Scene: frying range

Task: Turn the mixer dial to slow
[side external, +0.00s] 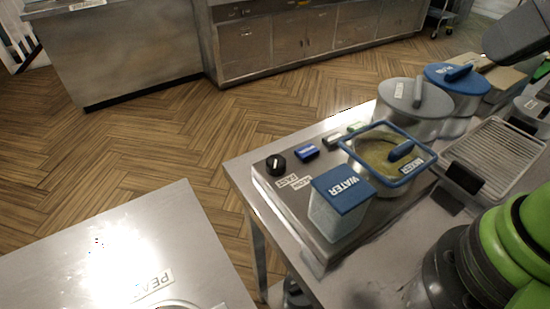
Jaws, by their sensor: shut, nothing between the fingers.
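The mixer dial (276,163) is a round black knob with a white mark, near the left corner of the steel mixer housing. Small labels reading SLOW and FAST (293,182) lie beside it. The white mark runs roughly up and down in the picture; I cannot tell which setting it points at. The mixer bowl (415,167) has a blue square rim and a blue handle, with yellowish contents. My gripper does not show; only parts of my green and dark arm are at the right edge. Nothing is touching the dial.
A blue-lidded WATER container (340,203) stands just right of the dial. Blue (307,152), white and green switches line the housing's back edge. Lidded grey (412,104) and blue (457,77) pots and a wire-rack tray (493,158) stand farther right. Space above the dial is clear.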

